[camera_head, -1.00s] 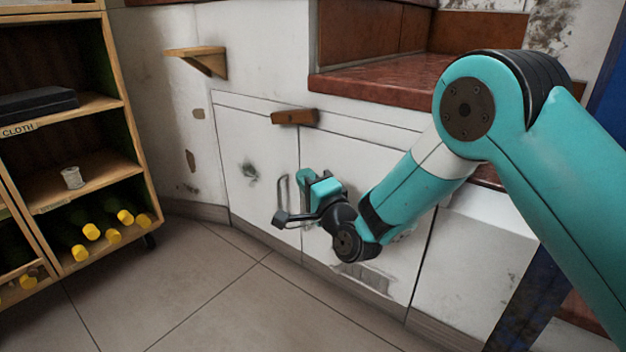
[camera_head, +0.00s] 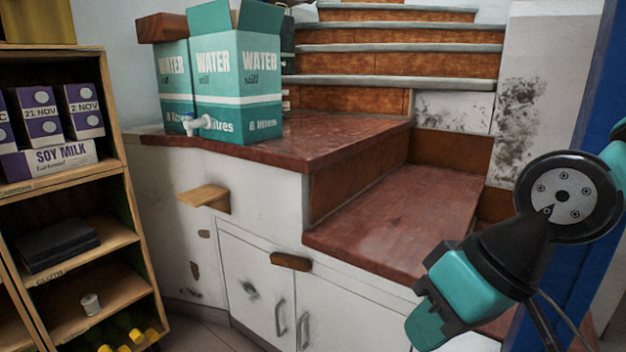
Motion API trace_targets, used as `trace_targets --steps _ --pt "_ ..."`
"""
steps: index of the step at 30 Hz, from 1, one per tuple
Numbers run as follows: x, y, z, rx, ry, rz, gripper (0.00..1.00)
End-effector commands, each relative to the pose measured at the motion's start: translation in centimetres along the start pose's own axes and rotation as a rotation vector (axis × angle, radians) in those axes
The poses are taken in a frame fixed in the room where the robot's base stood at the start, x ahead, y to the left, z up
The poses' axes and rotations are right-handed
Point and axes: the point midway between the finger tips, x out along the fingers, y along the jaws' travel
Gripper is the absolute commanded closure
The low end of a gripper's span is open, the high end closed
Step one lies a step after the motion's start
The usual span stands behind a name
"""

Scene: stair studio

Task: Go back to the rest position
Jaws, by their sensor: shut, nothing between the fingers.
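My gripper (camera_head: 432,318) is at the lower right, teal and black, pointing down and to the left. It is shut and holds nothing that I can see; its fingertips are hard to make out. It is in front of the lower red step and the cabinet front. The white cabinet doors (camera_head: 335,312) with grey handles (camera_head: 281,317) look shut and stand to the left of my gripper.
A wooden shelf (camera_head: 125,205) with soy milk cartons (camera_head: 85,110), a black box (camera_head: 58,245) and yellow-capped bottles (camera_head: 138,336) stands left. Teal water boxes (camera_head: 235,85) sit on the red landing (camera_head: 345,135). A blue post (camera_head: 565,290) is near my arm at right.

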Motion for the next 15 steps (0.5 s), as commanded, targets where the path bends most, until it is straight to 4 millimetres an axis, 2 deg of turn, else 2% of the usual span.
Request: trace_targets --steps 1,4,11,15 --pt "-2.8 -0.8 1.4 -0.037 -0.050 0.012 1.00" --pt "-5.9 -1.7 5.0 -0.115 -0.168 0.028 1.00" --pt "-11.0 -3.7 2.8 -0.114 -0.173 0.026 1.00" --pt "-15.1 -5.3 1.2 -0.113 -0.172 0.026 1.00"
